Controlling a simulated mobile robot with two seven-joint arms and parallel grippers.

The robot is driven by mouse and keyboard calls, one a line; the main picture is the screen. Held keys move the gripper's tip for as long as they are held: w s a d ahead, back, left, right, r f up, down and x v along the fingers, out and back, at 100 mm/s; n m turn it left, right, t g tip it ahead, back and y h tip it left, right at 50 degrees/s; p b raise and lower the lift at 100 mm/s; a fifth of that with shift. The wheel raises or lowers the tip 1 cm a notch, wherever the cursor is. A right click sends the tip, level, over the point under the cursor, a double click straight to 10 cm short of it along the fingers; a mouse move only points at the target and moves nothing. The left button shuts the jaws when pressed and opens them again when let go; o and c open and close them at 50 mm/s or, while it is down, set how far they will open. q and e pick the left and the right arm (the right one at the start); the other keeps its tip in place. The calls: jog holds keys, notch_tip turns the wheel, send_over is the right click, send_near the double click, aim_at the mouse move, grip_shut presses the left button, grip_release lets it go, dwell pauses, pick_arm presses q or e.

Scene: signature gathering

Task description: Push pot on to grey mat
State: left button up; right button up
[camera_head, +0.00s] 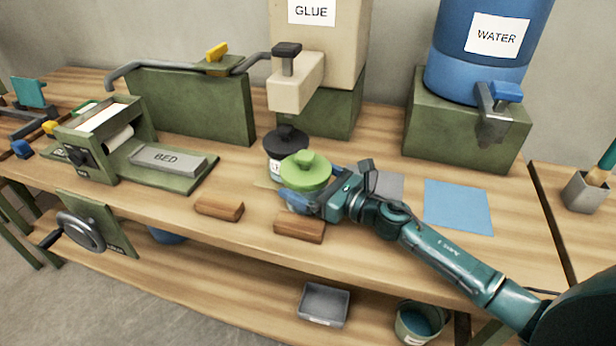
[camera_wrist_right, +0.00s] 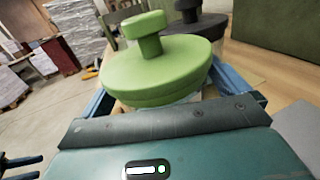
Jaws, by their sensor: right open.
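A pot with a green knobbed lid (camera_head: 305,171) stands on the wooden bench, left of the grey mat (camera_head: 386,186). A second pot with a black lid (camera_head: 286,140) stands just behind it. My right gripper (camera_head: 312,192) is open, with its blue fingers on either side of the green-lidded pot. In the right wrist view the green lid (camera_wrist_right: 155,68) fills the space between the fingers, and the black lid (camera_wrist_right: 190,22) is behind it. Contact with the pot's body is hidden. The gripper and wrist cover part of the grey mat. My left gripper is not seen.
A blue mat (camera_head: 458,206) lies right of the grey mat. Two wooden blocks (camera_head: 219,208) (camera_head: 299,227) lie near the front edge. The glue dispenser (camera_head: 318,45) and water barrel (camera_head: 478,50) stand behind on green stands. A press with a BED plate (camera_head: 165,158) is left.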

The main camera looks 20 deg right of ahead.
jog(key=shift+w, duration=0.1)
jog(key=shift+c, duration=0.2)
jog(key=c, duration=1)
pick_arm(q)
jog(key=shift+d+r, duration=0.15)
pick_arm(e)
jog(key=shift+d, duration=0.1)
